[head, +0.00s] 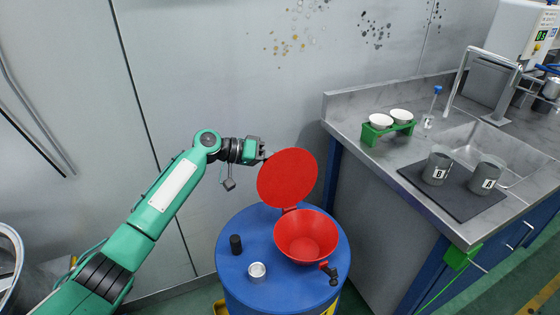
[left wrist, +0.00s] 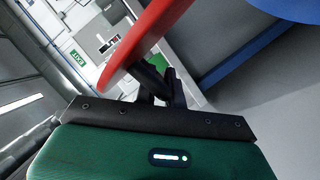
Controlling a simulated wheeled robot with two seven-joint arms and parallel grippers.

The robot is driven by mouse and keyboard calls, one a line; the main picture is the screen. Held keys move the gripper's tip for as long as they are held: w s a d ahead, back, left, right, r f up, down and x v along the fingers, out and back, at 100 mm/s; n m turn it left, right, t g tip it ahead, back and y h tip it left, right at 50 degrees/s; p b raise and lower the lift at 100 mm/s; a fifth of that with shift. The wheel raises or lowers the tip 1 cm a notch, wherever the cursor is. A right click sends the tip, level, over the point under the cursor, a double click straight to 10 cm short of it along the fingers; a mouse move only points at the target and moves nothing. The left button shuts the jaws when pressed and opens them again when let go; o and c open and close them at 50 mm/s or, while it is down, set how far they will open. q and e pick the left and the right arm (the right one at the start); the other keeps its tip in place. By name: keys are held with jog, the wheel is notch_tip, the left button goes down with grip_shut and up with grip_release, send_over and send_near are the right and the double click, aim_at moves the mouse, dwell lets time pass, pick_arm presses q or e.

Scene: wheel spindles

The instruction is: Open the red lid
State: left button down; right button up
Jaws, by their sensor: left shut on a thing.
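The red lid (head: 288,177) stands raised, close to upright, behind the red funnel (head: 306,236) on the blue drum (head: 232,272). The funnel's bowl is uncovered and looks empty. My left gripper (head: 264,153) is at the lid's upper left edge, shut on the rim. In the left wrist view the dark fingers (left wrist: 158,84) meet the red lid (left wrist: 147,40) at its edge. The fingertips are partly hidden behind the lid. My right gripper is not in view.
A black cylinder (head: 236,244) and a small silver-white cup (head: 257,271) stand on the drum top. A black tap (head: 330,274) is at the funnel's front right. The steel sink counter (head: 358,118) stands to the right, with a green rack (head: 388,131) and grey cups (head: 437,168).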

pick_arm(q)
jog(key=shift+f, duration=0.2)
jog(key=c, duration=1.8)
grip_release()
jog(key=shift+o, duration=0.2)
jog(key=shift+a+r, duration=0.1)
jog(key=b+v, duration=0.1)
jog(key=v, duration=1.2)
jog(key=shift+a, duration=0.3)
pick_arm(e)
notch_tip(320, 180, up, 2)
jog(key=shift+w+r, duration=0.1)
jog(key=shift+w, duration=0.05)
pick_arm(q)
jog(key=shift+r, duration=0.1)
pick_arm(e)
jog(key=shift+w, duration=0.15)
